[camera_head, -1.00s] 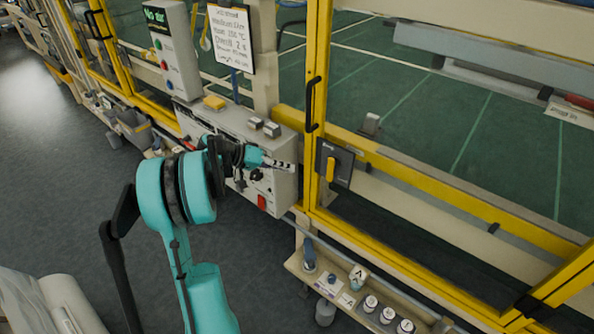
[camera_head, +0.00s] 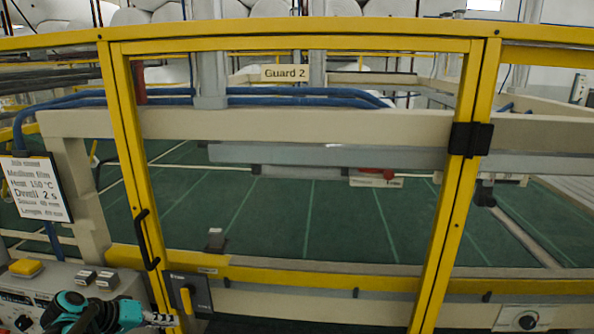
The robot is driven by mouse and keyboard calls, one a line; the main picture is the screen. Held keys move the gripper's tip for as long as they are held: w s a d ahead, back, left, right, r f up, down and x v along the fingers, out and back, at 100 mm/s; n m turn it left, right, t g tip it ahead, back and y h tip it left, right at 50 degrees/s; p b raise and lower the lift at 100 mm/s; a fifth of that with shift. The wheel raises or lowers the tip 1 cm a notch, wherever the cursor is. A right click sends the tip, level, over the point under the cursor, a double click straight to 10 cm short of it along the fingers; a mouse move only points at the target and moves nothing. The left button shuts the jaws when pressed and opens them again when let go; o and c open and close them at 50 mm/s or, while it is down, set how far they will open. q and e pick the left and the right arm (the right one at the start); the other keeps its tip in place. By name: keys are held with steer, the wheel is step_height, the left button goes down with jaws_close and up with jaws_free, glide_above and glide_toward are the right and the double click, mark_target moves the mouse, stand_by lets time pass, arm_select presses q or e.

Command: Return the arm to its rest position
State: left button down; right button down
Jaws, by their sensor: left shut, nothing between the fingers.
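My left arm, teal and black, comes in at the lower left corner in the head view. My left gripper (camera_head: 162,320) is at its end, pointing right, with its fingers shut and empty. It shows in front of the control box (camera_head: 40,281), just below and left of the black switch plate with a yellow handle (camera_head: 187,299). I cannot tell whether the fingertips touch anything. Most of the arm is cut off by the lower edge. My right gripper is not in view.
A settings sign (camera_head: 36,189) stands at the left. A round knob panel (camera_head: 518,318) is at the lower right. Green floor shows behind the guard.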

arm_select(q)
steer(key=s+d+f+m+y, duration=0.2)
steer(key=s+d+y, duration=0.4)
steer(key=s+d, duration=1)
steer(key=s+m, duration=0.1)
steer(key=s, duration=0.2)
steer(key=shift+d, duration=0.15)
steer(key=shift+s, duration=0.1)
